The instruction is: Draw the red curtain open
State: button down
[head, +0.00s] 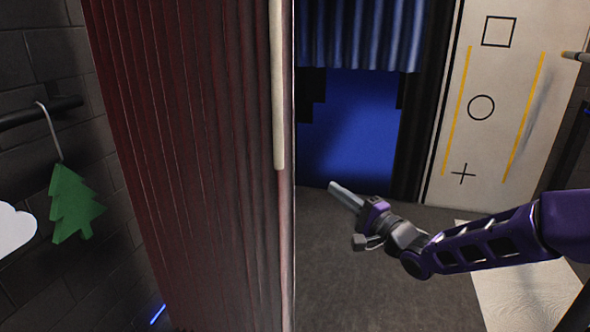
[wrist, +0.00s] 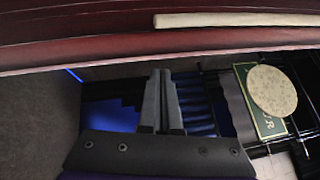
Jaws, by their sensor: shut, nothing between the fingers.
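The red curtain (head: 190,170) hangs in tall pleats and fills the left-centre of the head view. A pale vertical bar (head: 277,85) runs along the upper part of its right edge. My gripper (head: 335,187) is right of that edge, low in the picture, its fingers together and empty, pointing up-left. In the wrist view the curtain (wrist: 130,45) crosses the top, with the pale bar (wrist: 235,19) on it. The gripper (wrist: 162,75) shows below it with both fingers side by side. I cannot tell whether the fingertips touch the curtain.
A blue curtain (head: 360,35) hangs behind, over a blue panel. A pale board (head: 490,110) with a square, circle and cross stands at the right. A green tree cutout (head: 73,205) hangs at the left. Grey floor (head: 350,270) is open below my gripper.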

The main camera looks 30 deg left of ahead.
jog(key=w+a+r+b, duration=0.1)
jog(key=a, duration=1.1)
jog(key=shift+a+r+g, duration=0.2)
jog(key=shift+r+g, duration=0.15)
jog(key=shift+g, duration=0.05)
jog(key=shift+a, duration=0.1)
